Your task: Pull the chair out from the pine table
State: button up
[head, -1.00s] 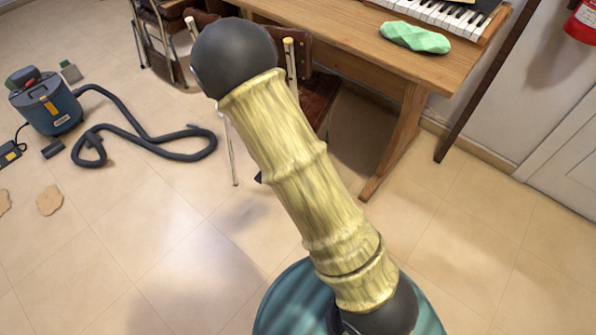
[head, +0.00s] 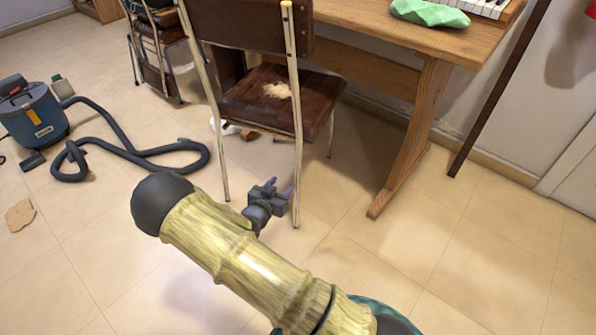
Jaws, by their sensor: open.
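The chair (head: 272,106) has a dark brown seat and back on pale metal legs. It stands with its back towards me and its seat partly under the edge of the pine table (head: 417,108). A pale tan patch lies on the seat. My gripper (head: 281,191) is dark grey and low, near the foot of the chair's right rear leg (head: 298,150). It is open, with nothing seen between its fingers. I cannot tell whether a finger touches the leg. My bamboo-like arm hides the floor below it.
A second chair (head: 153,45) stands further back at the left. A blue vacuum cleaner (head: 35,120) and its dark hose (head: 130,152) lie on the floor at left. A green cloth-like item (head: 430,12) and a keyboard (head: 484,7) are on the table. The tiled floor in front is mostly clear.

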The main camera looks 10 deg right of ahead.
aim_at(297, 166)
jog(key=b+x, duration=0.5)
jog(key=x, duration=0.7)
jog(key=shift+w+d+f, duration=0.1)
jog(key=shift+w+d, duration=0.35)
jog(key=shift+w, duration=0.15)
grip_shut()
jog(key=s+a, duration=0.2)
jog(key=s+a+p, duration=0.1)
jog(key=s+a, duration=0.1)
jog(key=shift+f, duration=0.2)
